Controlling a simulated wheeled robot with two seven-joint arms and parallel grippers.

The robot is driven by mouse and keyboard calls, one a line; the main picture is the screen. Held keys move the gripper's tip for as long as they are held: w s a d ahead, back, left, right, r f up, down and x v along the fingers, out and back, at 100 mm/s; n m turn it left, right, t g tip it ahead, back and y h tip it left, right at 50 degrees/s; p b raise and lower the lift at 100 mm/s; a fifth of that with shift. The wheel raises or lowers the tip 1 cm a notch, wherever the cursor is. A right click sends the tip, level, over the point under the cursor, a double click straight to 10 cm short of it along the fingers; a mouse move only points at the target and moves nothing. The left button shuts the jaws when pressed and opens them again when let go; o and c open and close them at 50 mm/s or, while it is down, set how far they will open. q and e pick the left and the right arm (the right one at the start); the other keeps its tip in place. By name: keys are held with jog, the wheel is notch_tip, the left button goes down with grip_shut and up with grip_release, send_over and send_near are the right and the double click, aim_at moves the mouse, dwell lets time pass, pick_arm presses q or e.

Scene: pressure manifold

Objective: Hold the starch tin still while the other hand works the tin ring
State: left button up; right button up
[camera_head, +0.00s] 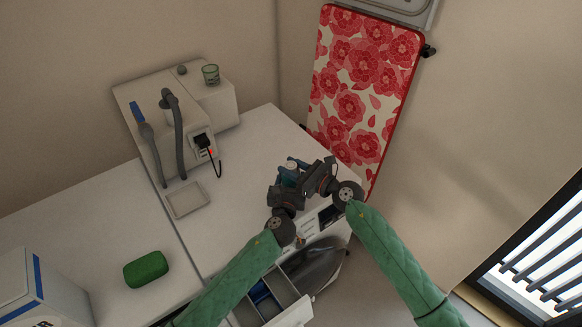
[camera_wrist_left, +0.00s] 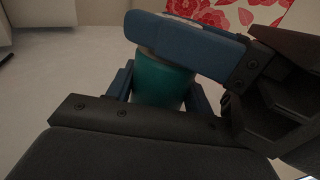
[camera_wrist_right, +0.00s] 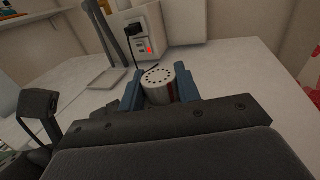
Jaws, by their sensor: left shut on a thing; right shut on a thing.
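The starch tin is mostly hidden by my grippers in the head view. In the left wrist view its teal body (camera_wrist_left: 163,85) stands between the blue fingers of my left gripper (camera_head: 287,181), which is shut on it. My right gripper (camera_head: 301,168) is shut at the top end of the tin, and one of its blue fingers crosses above the teal body in the left wrist view. In the right wrist view a pale round top with small holes (camera_wrist_right: 158,77) sits between its fingers. I take this to be the tin ring; its edge is partly hidden.
A shallow tray (camera_head: 187,200) and a green sponge-like block (camera_head: 146,269) lie on the white table (camera_head: 250,150). A floral ironing board (camera_head: 360,80) leans behind. An iron-like grey object (camera_head: 318,262) is below.

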dwell(0.3)
jog(key=o, duration=1)
jog(key=shift+d, duration=0.1)
jog(key=v, duration=1.2)
jog(key=shift+c, duration=0.2)
